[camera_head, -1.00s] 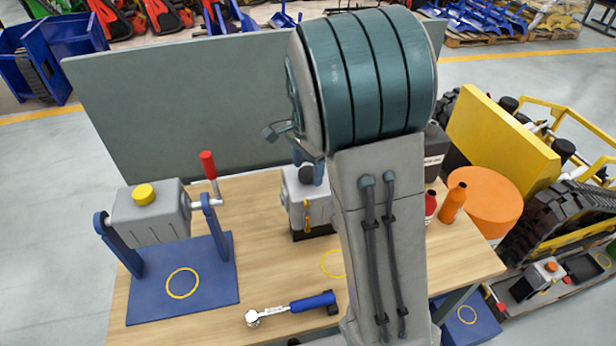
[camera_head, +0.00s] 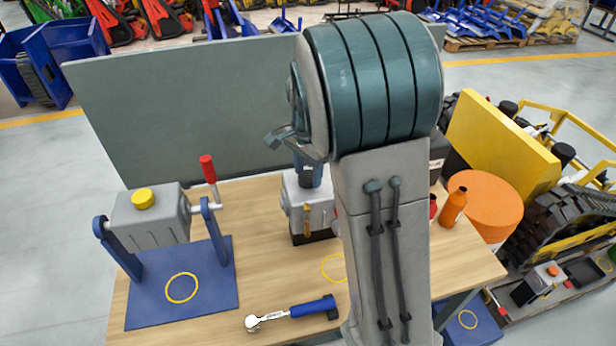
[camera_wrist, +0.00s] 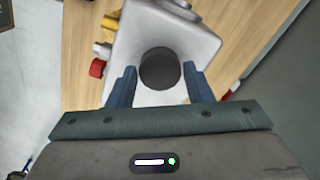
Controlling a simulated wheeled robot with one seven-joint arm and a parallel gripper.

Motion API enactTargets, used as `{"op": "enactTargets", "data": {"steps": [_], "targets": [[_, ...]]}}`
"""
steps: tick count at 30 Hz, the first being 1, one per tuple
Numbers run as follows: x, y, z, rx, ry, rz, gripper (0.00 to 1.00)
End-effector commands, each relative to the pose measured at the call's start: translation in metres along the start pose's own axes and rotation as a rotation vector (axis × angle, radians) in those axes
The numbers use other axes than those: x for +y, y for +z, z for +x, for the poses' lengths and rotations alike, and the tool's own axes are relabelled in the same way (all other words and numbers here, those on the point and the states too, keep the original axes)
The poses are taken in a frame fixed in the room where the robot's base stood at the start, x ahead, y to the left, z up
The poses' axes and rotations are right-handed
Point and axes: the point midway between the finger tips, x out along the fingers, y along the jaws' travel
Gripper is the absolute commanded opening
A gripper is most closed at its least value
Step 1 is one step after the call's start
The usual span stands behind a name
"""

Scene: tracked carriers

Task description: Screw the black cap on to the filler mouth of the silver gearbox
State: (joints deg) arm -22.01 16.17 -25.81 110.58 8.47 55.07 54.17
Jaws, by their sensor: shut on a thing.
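The silver gearbox (camera_head: 318,216) stands on the bench on a dark base, with a yellow part on its front. It also shows below my gripper in the wrist view (camera_wrist: 203,38). My gripper (camera_wrist: 160,84) points down at the top of this gearbox, its blue fingers on either side of the round black cap (camera_wrist: 160,68), shut on it. In the head view my gripper (camera_head: 309,178) reaches the gearbox top, and its fingers hide the cap. The filler mouth is hidden under the cap; I cannot tell how far the cap is seated.
A grey gearbox with a yellow cap (camera_head: 143,199) hangs in a blue stand (camera_head: 212,277) at left, with a red-handled crank. A blue-handled wrench (camera_head: 305,309) lies at the front. An orange bottle (camera_head: 453,207) stands right. A grey panel (camera_head: 190,110) rises behind the bench.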

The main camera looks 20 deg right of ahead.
Motion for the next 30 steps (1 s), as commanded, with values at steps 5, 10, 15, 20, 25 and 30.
{"op": "enactTargets", "data": {"steps": [5, 10, 15, 20, 25, 30], "targets": [[0.0006, 0.0001, -0.0044, 0.000, 0.003, 0.200, 0.27], [0.0008, 0.0002, -0.0048, 0.000, 0.004, 0.415, 0.27], [0.0001, 0.0003, -0.0011, 0.001, 0.002, 0.628, 0.27], [0.0000, -0.0001, -0.0001, 0.001, 0.000, 0.779, 0.27], [-0.0001, 0.0000, -0.0002, 0.000, 0.000, 0.821, 0.27], [-0.0001, 0.0000, -0.0002, 0.000, 0.000, 0.818, 0.27]]}}
